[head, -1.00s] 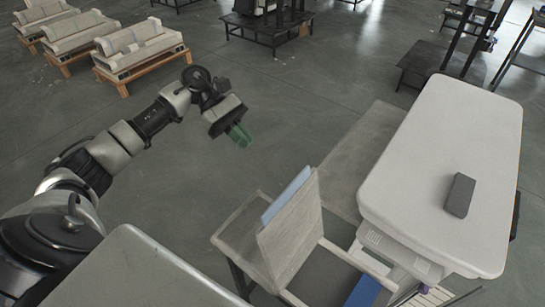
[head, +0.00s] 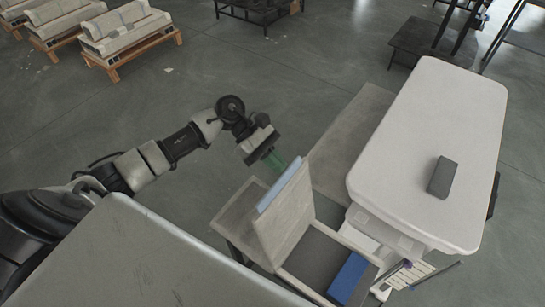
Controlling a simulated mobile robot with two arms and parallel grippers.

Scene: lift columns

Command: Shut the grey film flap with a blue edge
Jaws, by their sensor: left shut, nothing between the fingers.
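The grey film flap (head: 288,222) stands raised and tilted on the near-left side of an open case, with its light blue edge (head: 284,185) at the top. The open case (head: 322,262) has a dark grey inside and a blue block (head: 348,278) in its front right part. My left gripper (head: 277,163) has green fingers, shut and empty. It is just beyond the flap's top edge, its tips partly hidden by or close to the flap; I cannot tell if they touch. My right gripper is not in view.
A large white-topped unit (head: 435,150) with a dark grey block (head: 441,177) on it stands right of the case. A grey surface (head: 140,255) fills the near left. Pallets with pale parts (head: 125,35) stand far back. Open floor lies behind my left arm.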

